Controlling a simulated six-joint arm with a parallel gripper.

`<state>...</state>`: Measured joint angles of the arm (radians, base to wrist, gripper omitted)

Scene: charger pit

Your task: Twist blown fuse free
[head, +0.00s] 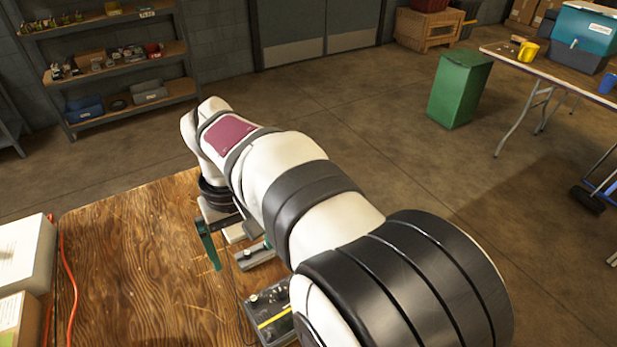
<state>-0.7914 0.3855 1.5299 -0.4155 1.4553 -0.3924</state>
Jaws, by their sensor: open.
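My gripper (235,246) hangs from my white and black arm over the wooden bench top (150,270). Its teal fingers are apart, the left one plain to see, the right one partly covered by my arm. A grey fitting with a rounded knob (255,255) shows by the right finger. I cannot tell whether it touches the gripper. A dark box with a yellow stripe and small parts (270,312) stands nearer on the bench, partly behind my arm. I cannot make out the blown fuse; my arm hides much of this area.
The bench's middle left is bare. Beyond are shelves (115,60), a green bin (458,90) and a folding table (560,70) with a yellow mug and a teal cooler.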

